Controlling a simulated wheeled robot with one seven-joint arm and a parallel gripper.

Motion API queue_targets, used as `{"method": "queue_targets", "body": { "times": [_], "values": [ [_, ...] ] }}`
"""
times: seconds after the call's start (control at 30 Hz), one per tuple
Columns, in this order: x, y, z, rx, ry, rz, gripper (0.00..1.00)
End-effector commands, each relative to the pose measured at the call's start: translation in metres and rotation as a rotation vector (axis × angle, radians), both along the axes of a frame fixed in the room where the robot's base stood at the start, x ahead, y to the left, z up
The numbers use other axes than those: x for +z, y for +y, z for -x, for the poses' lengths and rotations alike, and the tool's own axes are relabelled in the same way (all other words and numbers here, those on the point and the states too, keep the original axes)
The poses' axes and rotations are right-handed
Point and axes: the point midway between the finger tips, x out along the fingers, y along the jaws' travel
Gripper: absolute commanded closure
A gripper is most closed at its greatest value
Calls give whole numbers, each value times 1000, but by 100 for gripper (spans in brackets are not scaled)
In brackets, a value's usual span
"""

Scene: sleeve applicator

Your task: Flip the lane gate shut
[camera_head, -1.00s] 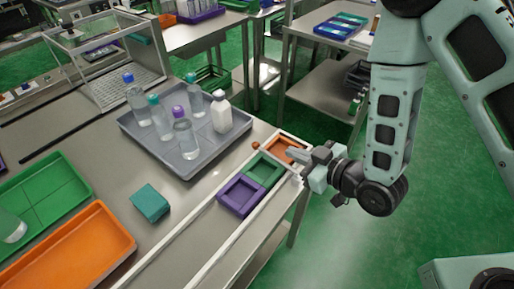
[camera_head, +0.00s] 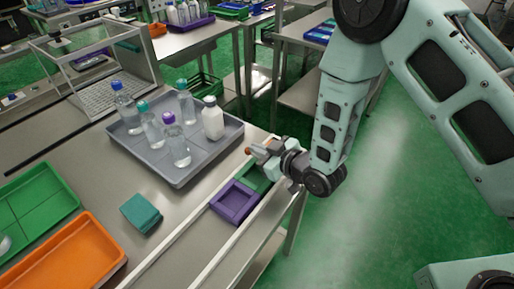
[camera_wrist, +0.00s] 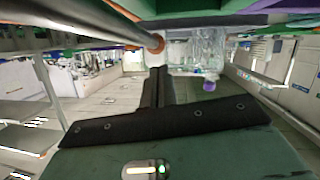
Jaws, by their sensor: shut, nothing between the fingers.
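My gripper (camera_head: 259,153) is shut and empty, low over the far end of the lane at the table's right edge. A small orange-brown knob (camera_head: 248,150), which looks like part of the lane gate, is just beyond its fingertips. In the wrist view the shut fingers (camera_wrist: 157,72) point at an orange round end (camera_wrist: 157,43). I cannot tell whether they touch it. The gate's arm is not clear to see. The lane holds a purple square frame (camera_head: 237,203) and a green one (camera_head: 257,178), partly hidden by my gripper.
A grey tray (camera_head: 182,178) with several bottles stands left of the lane, close to my gripper. A teal block (camera_head: 140,212), an orange tray (camera_head: 70,262) and a green tray (camera_head: 37,208) lie further left. A pale rail (camera_head: 190,250) borders the lane.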

Motion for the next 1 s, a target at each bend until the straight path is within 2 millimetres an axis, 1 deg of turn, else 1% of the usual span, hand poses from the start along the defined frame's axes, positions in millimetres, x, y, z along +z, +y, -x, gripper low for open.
{"method": "queue_targets", "body": {
  "times": [0.2, 0.57, 0.83, 1.0],
  "values": [
    [-12, 3, -6, 0, 0, 0, 100],
    [-13, 4, -6, 0, -1, 1, 100],
    [-25, 7, -9, 2, 63, 83, 100],
    [-28, 7, -9, 1, 78, 101, 100]
  ]
}}
